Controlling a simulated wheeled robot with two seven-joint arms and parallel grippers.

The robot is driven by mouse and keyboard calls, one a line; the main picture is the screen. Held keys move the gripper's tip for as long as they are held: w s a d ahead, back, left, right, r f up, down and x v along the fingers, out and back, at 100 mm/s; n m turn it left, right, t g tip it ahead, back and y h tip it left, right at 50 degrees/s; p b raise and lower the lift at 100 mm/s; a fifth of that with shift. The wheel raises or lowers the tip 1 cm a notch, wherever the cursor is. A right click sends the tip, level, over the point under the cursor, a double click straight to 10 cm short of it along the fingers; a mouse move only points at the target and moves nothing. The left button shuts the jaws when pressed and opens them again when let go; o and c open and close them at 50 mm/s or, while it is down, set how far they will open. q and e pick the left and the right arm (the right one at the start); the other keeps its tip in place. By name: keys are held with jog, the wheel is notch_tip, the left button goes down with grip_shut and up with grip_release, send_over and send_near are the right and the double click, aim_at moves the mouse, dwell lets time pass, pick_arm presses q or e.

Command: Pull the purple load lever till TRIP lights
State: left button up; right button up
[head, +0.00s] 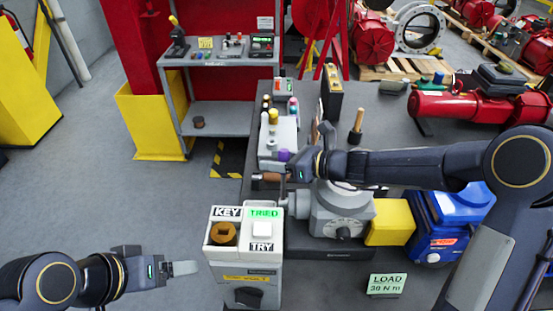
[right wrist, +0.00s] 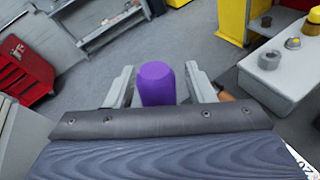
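The purple load lever's knob (head: 284,155) shows beside my right gripper (head: 290,170) in the head view, next to the grey valve actuator (head: 340,212). In the right wrist view the purple knob (right wrist: 157,84) stands between the two fingers of my right gripper (right wrist: 160,88), with a gap on the right and the left finger very near. The lever's shaft is hidden. A display (head: 386,285) reads LOAD with a small N m figure. A lit green sign (head: 264,212) reads TRIED; no TRIP light can be made out. My left gripper (head: 182,268) is at lower left, away from everything.
A white box (head: 240,270) with a brown KEY knob (head: 223,234) and a TRY button (head: 262,230) stands in front of the actuator. A wooden-handled crank (head: 270,177) lies near my right gripper. A yellow block (head: 391,222) and blue housing (head: 445,225) adjoin the actuator.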

jog(key=b+v, duration=0.1)
jog(key=v, duration=0.6)
jog(key=shift+s+d, duration=0.2)
jog(key=shift+d, duration=0.15)
jog(key=shift+r, duration=0.1)
